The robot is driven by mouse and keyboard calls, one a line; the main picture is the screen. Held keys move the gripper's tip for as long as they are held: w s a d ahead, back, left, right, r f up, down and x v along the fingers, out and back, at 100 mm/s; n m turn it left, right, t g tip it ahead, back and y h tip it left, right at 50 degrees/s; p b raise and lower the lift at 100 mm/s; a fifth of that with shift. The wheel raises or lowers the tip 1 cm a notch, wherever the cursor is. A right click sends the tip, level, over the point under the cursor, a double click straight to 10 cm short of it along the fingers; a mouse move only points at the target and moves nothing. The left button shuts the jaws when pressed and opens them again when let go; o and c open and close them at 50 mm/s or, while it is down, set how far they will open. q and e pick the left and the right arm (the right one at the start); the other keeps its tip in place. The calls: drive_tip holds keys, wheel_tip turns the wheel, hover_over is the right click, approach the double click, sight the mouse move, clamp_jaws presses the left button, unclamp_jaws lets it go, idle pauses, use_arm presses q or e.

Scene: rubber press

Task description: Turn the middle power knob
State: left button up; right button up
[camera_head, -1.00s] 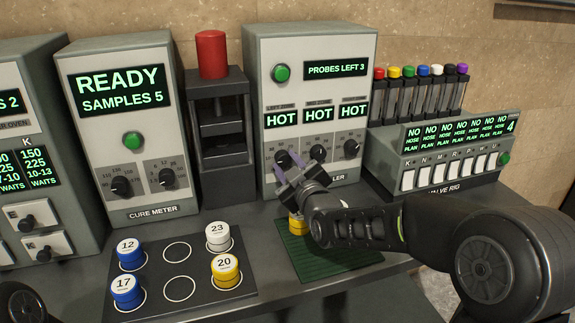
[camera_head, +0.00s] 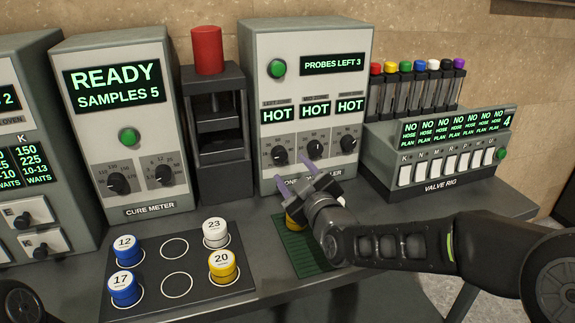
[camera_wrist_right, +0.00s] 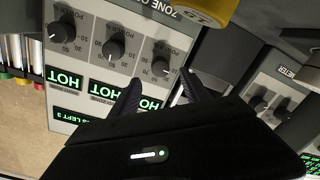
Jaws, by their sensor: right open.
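The zone controller (camera_head: 262,95) is a grey box with three black knobs in a row under three HOT displays. The middle knob (camera_head: 315,149) is uncovered, and it also shows in the right wrist view (camera_wrist_right: 113,47), between the other two knobs. My right gripper (camera_head: 295,173) is open and empty, with purple-grey fingers spread in front of the panel's lower part. Its fingers sit below the knob row in the head view, apart from the middle knob. In the wrist view both fingers (camera_wrist_right: 160,80) point toward the panel. My left gripper is out of view.
The left knob (camera_head: 279,156) and right knob (camera_head: 348,142) flank the middle one closely. A yellow-topped container (camera_head: 293,221) stands on a green mat (camera_head: 298,248) under my right gripper. The valve rig (camera_head: 440,160) is to the right, a black press (camera_head: 212,160) to the left.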

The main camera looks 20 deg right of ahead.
drive_tip(key=shift+s+d, duration=0.1)
drive_tip(key=shift+s, duration=0.75)
drive_tip(key=d+f+b, duration=0.1)
drive_tip(key=d, duration=0.1)
drive_tip(key=d+f+m+h, duration=0.1)
drive_tip(key=d, duration=0.1)
drive_tip(key=d+f+h+b, duration=0.1)
drive_tip(key=d, duration=0.1)
drive_tip(key=shift+d+f+m+b, duration=0.15)
drive_tip(key=shift+d+m+b, duration=0.1)
drive_tip(key=shift+m+b, duration=0.05)
drive_tip(key=shift+m+h, duration=0.3)
drive_tip(key=shift+h, duration=0.2)
drive_tip(key=d+b, duration=0.2)
drive_tip(key=d, duration=0.1)
drive_tip(key=d+b, duration=0.1)
drive_tip(key=d, duration=0.1)
drive_tip(key=shift+d+f, duration=0.1)
drive_tip(key=shift+f, duration=0.2)
drive_tip(key=r+m+y+b, duration=0.1)
drive_tip(key=a+r+m+y+b, duration=0.1)
drive_tip(key=r+m, duration=0.1)
drive_tip(key=a+r+m+y+b, duration=0.1)
drive_tip(key=m, duration=0.1)
drive_tip(key=shift+w+a+r, duration=0.1)
drive_tip(key=shift+r, duration=0.2)
drive_tip(key=shift+f+m, duration=0.3)
drive_tip(key=shift+m, duration=0.6)
